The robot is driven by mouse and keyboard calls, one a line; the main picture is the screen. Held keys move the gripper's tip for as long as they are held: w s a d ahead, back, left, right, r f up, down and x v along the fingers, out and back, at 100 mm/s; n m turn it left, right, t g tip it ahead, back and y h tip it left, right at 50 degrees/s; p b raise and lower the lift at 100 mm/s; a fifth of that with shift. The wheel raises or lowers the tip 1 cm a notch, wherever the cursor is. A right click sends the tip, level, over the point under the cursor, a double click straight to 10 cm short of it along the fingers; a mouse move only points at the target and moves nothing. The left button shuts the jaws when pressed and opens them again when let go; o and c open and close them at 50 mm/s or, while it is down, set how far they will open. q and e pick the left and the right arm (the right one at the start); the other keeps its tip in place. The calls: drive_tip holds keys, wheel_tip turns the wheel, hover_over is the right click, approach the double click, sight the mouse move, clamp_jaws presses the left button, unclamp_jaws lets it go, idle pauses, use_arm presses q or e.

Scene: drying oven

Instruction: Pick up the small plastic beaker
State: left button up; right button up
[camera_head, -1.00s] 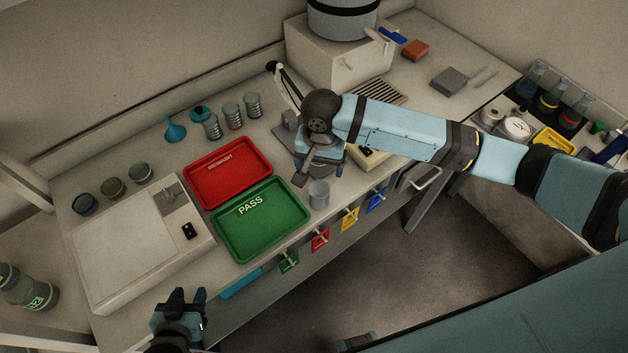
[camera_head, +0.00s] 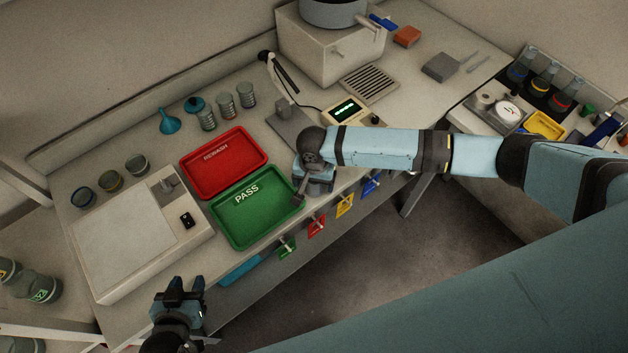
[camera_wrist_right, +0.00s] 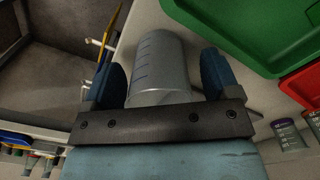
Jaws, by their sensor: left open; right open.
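The small plastic beaker (camera_wrist_right: 158,65) is translucent grey with blue graduation marks. In the right wrist view it stands on the bench between the two blue fingers of my right gripper (camera_wrist_right: 162,80), which is open around it. In the head view my right gripper (camera_head: 301,195) is over the bench front, just right of the green PASS tray (camera_head: 225,228), and hides the beaker. The green tray also shows in the right wrist view (camera_wrist_right: 250,35). My left gripper (camera_head: 184,292) is open and empty near the front left of the bench.
A red REWASH tray (camera_head: 190,172) lies behind the green tray. A white flat device (camera_head: 135,240) is at the left. A display unit (camera_head: 350,108) and a lamp stand (camera_head: 285,108) are behind my right gripper. Handles with coloured tags (camera_head: 316,225) line the front edge.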

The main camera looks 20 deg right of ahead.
drive_tip(key=shift+f, duration=0.4)
drive_tip(key=shift+c, duration=0.5)
drive_tip(key=c, duration=0.9)
drive_tip(key=shift+r, duration=0.1)
